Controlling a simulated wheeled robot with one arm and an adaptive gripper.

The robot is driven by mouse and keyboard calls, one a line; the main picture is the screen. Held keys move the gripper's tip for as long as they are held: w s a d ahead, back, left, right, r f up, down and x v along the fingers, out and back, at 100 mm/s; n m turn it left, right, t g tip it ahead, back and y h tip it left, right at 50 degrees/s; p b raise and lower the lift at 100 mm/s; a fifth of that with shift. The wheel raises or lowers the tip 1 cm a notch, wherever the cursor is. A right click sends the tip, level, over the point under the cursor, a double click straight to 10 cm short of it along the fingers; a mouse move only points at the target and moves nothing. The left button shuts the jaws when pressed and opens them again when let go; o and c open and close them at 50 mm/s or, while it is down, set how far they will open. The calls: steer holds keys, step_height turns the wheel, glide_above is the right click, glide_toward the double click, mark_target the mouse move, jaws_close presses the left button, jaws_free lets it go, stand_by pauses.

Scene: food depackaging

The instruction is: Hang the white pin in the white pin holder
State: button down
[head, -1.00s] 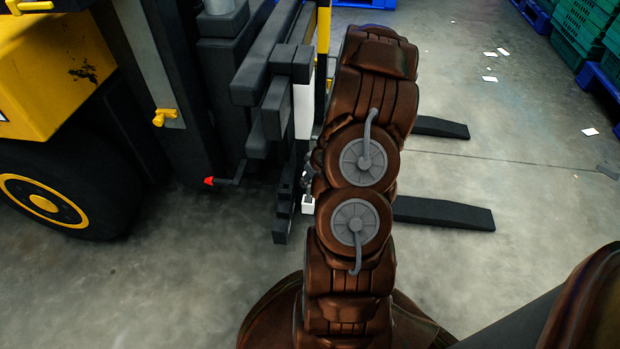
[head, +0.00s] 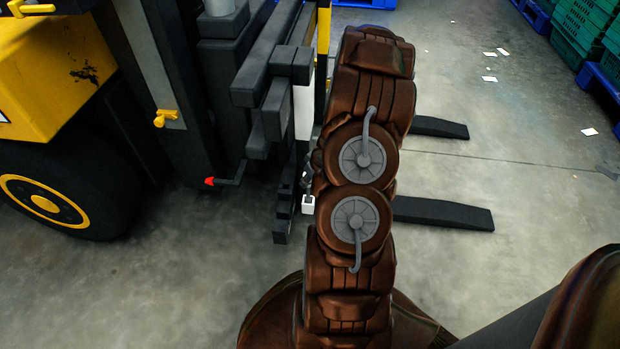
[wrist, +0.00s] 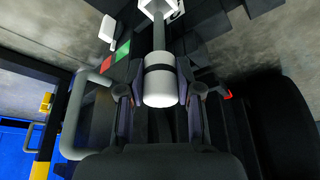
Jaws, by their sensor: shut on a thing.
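In the wrist view my gripper (wrist: 160,76) is shut on the white pin (wrist: 160,88), a white cylinder with a dark band. Its grey shaft (wrist: 159,36) runs away from the fingers toward a white open-ended holder (wrist: 145,7) at the top edge. The shaft's far end overlaps the holder's opening; I cannot tell whether it is inside. In the head view my arm hides most of the gripper and the pin. A small white piece (head: 308,203) shows at the arm's left edge; I cannot tell whether it is pin or holder.
A yellow and black forklift (head: 60,75) stands at left, its dark forks (head: 443,212) reaching right along the floor. A red-tipped lever (head: 210,181) sticks out beside the mast. Green crates (head: 582,22) are at the far right. Open concrete floor lies right of the forks.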

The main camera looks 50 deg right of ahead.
step_height(320, 180, down, 9)
steer(key=b, duration=0.6)
stand_by(3.8)
steer(key=c, duration=0.7)
jaws_free()
steer(key=shift+v, duration=5.95)
